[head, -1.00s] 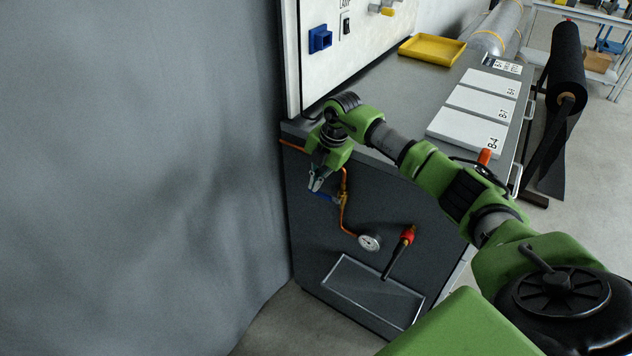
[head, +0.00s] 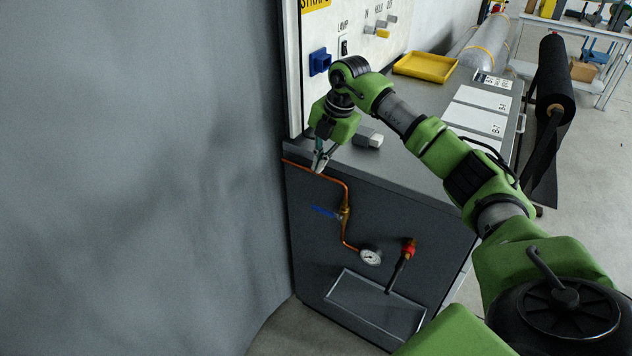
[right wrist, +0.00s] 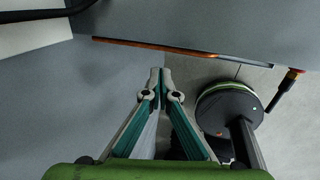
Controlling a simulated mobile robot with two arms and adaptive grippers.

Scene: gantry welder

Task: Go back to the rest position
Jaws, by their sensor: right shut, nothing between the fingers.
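My right gripper (head: 321,163) is at the front edge of the grey bench in the head view, above the copper pipe (head: 347,188) on its front panel. Its fingers point down, shut and empty. In the right wrist view the fingertips (right wrist: 162,72) meet with nothing between them. The right arm, green and grey, reaches in from the lower right. My left gripper is not in the frames.
The bench top (head: 385,160) bears a small grey block (head: 367,137), white plates (head: 474,118) and a yellow tray (head: 425,67). A grey curtain (head: 140,180) fills the left.

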